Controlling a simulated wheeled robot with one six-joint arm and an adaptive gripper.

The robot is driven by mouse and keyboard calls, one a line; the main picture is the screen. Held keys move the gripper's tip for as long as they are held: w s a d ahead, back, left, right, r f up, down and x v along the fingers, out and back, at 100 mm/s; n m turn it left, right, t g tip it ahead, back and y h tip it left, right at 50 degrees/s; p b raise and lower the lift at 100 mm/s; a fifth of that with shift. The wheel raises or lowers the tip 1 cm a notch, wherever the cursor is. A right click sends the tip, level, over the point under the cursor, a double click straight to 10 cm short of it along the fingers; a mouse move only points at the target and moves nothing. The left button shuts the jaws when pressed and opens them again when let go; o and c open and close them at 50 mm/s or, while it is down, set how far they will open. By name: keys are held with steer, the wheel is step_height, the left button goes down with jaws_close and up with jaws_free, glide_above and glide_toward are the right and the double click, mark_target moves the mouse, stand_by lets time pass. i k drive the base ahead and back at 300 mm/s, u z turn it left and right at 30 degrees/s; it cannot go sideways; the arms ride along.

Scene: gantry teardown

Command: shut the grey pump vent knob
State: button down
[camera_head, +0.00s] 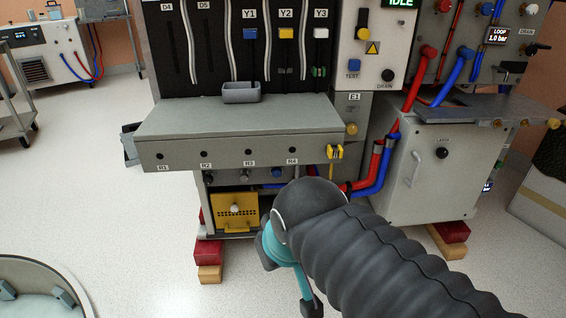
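A row of small knobs sits in the recess under the grey shelf. No readable label shows which is the pump vent knob, and I cannot tell whether any is open or shut. My gripper (282,262), teal and dark, is low in front of the recess, right of the yellow panel.
The shelf (240,118) juts out above the recess and carries a grey bin (241,92). Red and blue hoses (378,165) run at the right, beside a pale cabinet (455,165). Red and wooden blocks support the machine. A round tub (35,268) stands lower left; floor between is clear.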

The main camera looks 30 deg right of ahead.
mark_target(244, 178)
steer(key=u, duration=1.3)
steer(key=k, duration=0.75)
steer(key=z, duration=0.7)
